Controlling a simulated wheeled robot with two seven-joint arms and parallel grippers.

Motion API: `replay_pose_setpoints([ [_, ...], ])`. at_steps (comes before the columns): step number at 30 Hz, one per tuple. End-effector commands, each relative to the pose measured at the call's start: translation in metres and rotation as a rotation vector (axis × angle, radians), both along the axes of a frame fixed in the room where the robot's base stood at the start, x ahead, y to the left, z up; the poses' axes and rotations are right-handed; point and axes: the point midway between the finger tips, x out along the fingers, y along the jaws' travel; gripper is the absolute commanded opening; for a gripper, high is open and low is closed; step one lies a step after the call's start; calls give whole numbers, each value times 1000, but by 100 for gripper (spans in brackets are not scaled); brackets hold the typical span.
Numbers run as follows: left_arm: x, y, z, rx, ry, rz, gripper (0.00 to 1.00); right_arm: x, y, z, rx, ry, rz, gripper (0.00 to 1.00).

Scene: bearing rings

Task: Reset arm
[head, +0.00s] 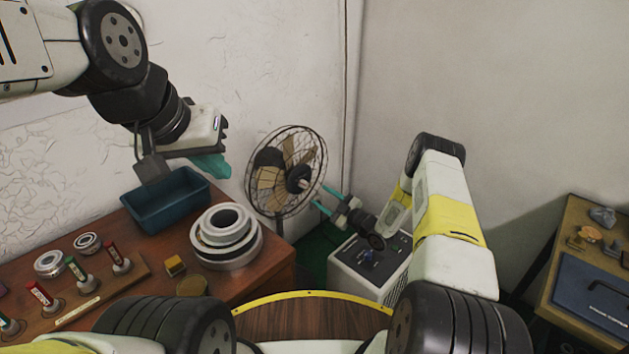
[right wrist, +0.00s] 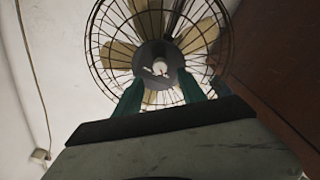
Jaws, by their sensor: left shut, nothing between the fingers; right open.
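My left gripper (head: 212,165) is at the upper left in the head view, with its teal fingers shut and empty. It hangs above the right end of a blue bin on the table. My right gripper (head: 329,200) is near the middle of the head view, with its teal fingers apart and nothing between them. The right fingers point toward the fan and also show in the right wrist view (right wrist: 160,92). Stacked bearing rings (head: 226,238) sit on the wooden table, below and right of the left gripper. Smaller bearings (head: 49,264) lie at the table's left.
A standing fan (head: 287,172) is beyond the right gripper. A blue bin (head: 165,203) stands at the table's back. Several coloured-handled tools (head: 77,268) stand in a wooden holder. A white machine (head: 365,268) is below my right arm. A second table (head: 566,250) with a blue case is at right.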

Motion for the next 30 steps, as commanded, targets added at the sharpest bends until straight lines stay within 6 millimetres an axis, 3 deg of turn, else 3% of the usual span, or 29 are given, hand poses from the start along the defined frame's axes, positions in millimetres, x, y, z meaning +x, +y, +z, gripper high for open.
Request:
replay_pose_setpoints([
  [12,0,0,0,0,0,0,0,-5,-5,0,-2,0,0,48],
  [16,0,0,0,0,0,0,0,7,-10,15,-28,14,-17,48],
  [20,0,0,0,0,0,0,0,33,-22,53,-99,66,-70,48],
  [24,0,0,0,0,0,0,0,57,-42,108,-180,155,-162,48],
  [30,0,0,0,0,0,0,0,62,-71,191,-242,290,-316,48],
])
